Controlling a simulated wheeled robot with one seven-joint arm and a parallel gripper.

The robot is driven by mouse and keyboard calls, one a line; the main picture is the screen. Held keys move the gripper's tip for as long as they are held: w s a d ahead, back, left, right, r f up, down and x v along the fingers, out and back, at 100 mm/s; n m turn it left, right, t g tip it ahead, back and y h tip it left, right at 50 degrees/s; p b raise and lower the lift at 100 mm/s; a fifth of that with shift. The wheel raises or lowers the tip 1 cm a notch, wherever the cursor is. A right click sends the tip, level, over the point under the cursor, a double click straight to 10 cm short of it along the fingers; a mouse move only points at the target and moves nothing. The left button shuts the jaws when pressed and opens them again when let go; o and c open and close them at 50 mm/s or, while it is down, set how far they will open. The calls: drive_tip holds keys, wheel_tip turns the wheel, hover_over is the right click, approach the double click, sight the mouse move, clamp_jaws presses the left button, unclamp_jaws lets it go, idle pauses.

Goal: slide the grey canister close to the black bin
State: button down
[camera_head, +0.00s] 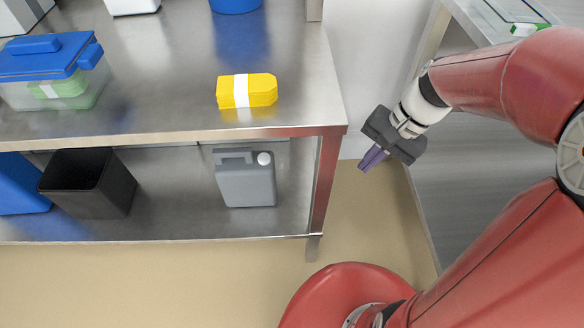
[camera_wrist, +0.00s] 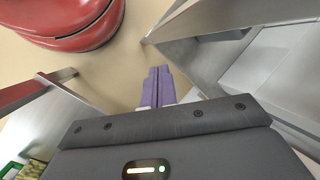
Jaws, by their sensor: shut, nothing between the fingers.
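The grey canister (camera_head: 246,180) stands upright on the lower shelf, with a handle on top and a white cap. The black bin (camera_head: 88,183) stands on the same shelf to its left, with a wide gap of bare shelf between them. My gripper (camera_head: 371,158) is to the right of the steel table, outside the shelf and apart from the canister. Its purple fingers are shut and empty, and they also show in the wrist view (camera_wrist: 158,88). Neither canister nor bin can be made out in the wrist view.
The table leg (camera_head: 325,182) stands between my gripper and the canister. The tabletop above holds a yellow block (camera_head: 247,91) and a blue-lidded container (camera_head: 53,72). A blue bin (camera_head: 20,185) is left of the black bin. A second metal bench (camera_head: 450,175) is at right.

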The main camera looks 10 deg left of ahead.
drive_tip(key=w+a+f+m+g+y+b, duration=0.1)
drive_tip(key=w+a+f+m+y+b, duration=0.2)
drive_tip(key=f, duration=0.5)
drive_tip(key=w+f+m+g+y+b, duration=0.1)
drive_tip(key=w+f+m+y+b, duration=0.15)
drive_tip(key=f+m+y, duration=0.45)
drive_tip(key=w+a+f+m+g+y+b, duration=0.1)
drive_tip(key=w+a+f+m+y+b, duration=0.15)
drive_tip(key=f, duration=0.75)
drive_tip(key=shift+n+y, duration=0.25)
drive_tip(key=shift+n, duration=0.2)
drive_tip(key=x, duration=1.2)
drive_tip(key=shift+w+a, duration=0.3)
drive_tip(key=shift+a, duration=0.1)
drive_tip(key=shift+a+r, duration=0.1)
drive_tip(key=shift+a, duration=0.05)
drive_tip(key=x, duration=2.7)
drive_tip(key=shift+w+a+p, duration=0.3)
drive_tip(key=shift+a, duration=0.05)
drive_tip(key=shift+d, duration=0.15)
